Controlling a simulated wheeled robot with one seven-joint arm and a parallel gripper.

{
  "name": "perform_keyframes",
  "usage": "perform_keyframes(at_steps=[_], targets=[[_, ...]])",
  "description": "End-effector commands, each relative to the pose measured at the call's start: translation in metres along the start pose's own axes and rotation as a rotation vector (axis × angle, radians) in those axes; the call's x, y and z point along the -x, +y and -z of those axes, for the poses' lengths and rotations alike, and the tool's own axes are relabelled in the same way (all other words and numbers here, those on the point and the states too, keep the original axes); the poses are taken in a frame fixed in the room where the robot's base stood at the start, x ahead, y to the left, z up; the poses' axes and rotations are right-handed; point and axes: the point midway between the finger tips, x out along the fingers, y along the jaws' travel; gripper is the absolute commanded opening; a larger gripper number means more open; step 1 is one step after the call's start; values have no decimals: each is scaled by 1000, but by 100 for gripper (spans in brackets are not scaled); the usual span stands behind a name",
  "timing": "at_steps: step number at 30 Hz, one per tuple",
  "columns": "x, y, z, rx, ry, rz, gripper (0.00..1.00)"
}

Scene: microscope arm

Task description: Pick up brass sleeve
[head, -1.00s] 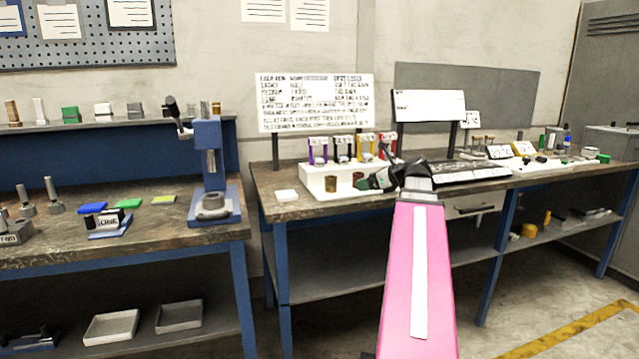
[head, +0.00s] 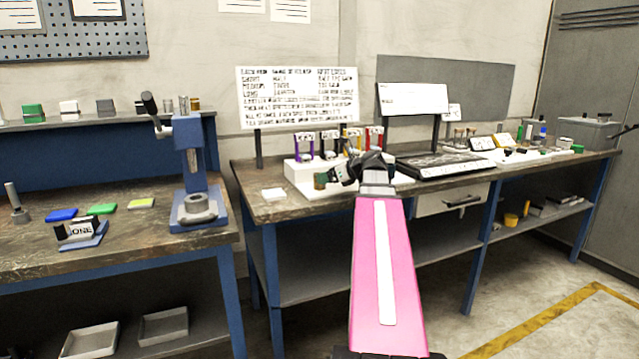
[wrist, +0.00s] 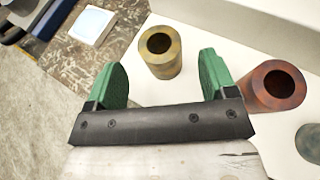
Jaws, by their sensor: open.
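The brass sleeve (wrist: 160,52) is a dull yellow hollow cylinder standing upright on a white surface in the wrist view. It also shows in the head view (head: 320,182), small, at the left tip of my gripper (head: 336,176). In the wrist view my gripper (wrist: 162,72) is open with green fingers. The sleeve is ahead of the gap between them, its near end roughly level with the fingertips. Nothing is held. I cannot tell the height of the fingers over the white surface.
A reddish copper sleeve (wrist: 275,86) stands just right of the right finger. A darker ring-shaped part (wrist: 310,142) is at the lower right. A pale square pad (wrist: 92,25) lies on the bench at left. Coloured holders (head: 304,146) stand behind on the white stand.

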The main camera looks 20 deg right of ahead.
Motion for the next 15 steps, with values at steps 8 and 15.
perform_keyframes(at_steps=[8,15], targets=[[-38,-2,1,0,0,-1,78],[-46,-1,1,0,0,0,78]])
